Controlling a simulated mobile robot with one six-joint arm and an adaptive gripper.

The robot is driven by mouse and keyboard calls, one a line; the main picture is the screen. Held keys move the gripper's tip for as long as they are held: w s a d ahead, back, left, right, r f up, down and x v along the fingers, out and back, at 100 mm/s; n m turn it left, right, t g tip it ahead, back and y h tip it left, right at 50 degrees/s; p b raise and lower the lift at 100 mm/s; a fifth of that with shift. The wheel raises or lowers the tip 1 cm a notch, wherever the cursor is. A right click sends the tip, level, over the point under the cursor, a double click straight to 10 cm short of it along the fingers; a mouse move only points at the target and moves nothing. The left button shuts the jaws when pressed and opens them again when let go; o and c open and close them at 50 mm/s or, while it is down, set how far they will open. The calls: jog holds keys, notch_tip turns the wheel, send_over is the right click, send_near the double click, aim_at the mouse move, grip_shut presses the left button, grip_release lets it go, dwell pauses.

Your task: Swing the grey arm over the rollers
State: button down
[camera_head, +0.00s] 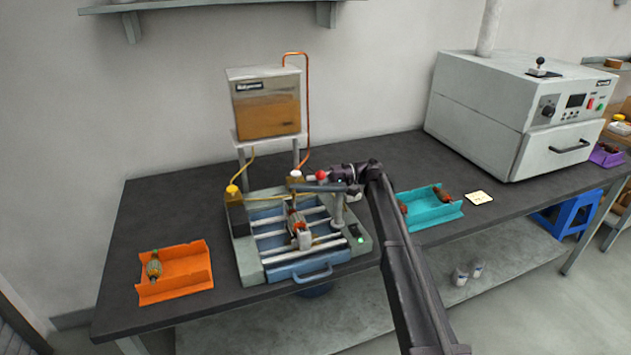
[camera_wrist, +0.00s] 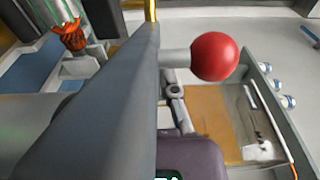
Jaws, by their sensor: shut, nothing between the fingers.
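The grey arm (camera_head: 325,188) lies level over the back part of the winding machine, on the grey post (camera_head: 339,210). In the wrist view the grey arm (camera_wrist: 120,95) runs large and close across the middle. A red ball knob (camera_head: 321,175) sits on a short grey stem; the knob also shows in the wrist view (camera_wrist: 215,57). The light rollers (camera_head: 290,236) lie across the blue tray. An armature (camera_head: 297,222) is among them. My gripper (camera_head: 337,174) is shut and empty, close beside the knob and the arm; contact cannot be told.
A tank (camera_head: 265,100) with copper piping stands behind the machine. An orange tray (camera_head: 175,272) is left, a teal tray (camera_head: 428,208) right, and a large oven (camera_head: 510,110) farther right. The bench is clear between the machine and the orange tray.

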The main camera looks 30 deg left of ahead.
jog(key=shift+a, duration=0.1)
jog(key=v, duration=1.2)
dwell(0.7)
jog(key=s+d+f+m+t+h+p, duration=0.1)
jog(key=s+d+f+m+t, duration=0.2)
jog(key=d, duration=0.7)
jog(key=s+d+f+m+t+h+p, duration=0.15)
jog(key=d+f+t, duration=0.25)
jog(key=d, duration=0.7)
jog(key=s+d+f+m+t+h+p, duration=0.1)
jog(key=s+d+f+m+t+h, duration=0.2)
jog(key=d, duration=0.7)
jog(key=s+d+f+t+h, duration=0.1)
jog(key=s+d, duration=0.3)
jog(key=d, duration=0.4)
jog(key=s+d+f+m+t+h+p, duration=0.1)
jog(key=s+d+h, duration=0.2)
jog(key=d, duration=0.6)
jog(key=s+d+f+m+t+h, duration=0.1)
jog(key=s+d+h, duration=0.1)
jog(key=s+d, duration=0.4)
jog(key=d, duration=0.3)
jog(key=shift+d+t+p, duration=0.2)
jog(key=shift+t+p, duration=0.2)
jog(key=shift+s+f+m, duration=0.1)
jog(key=shift+f+m, duration=0.05)
jog(key=shift+m, duration=0.1)
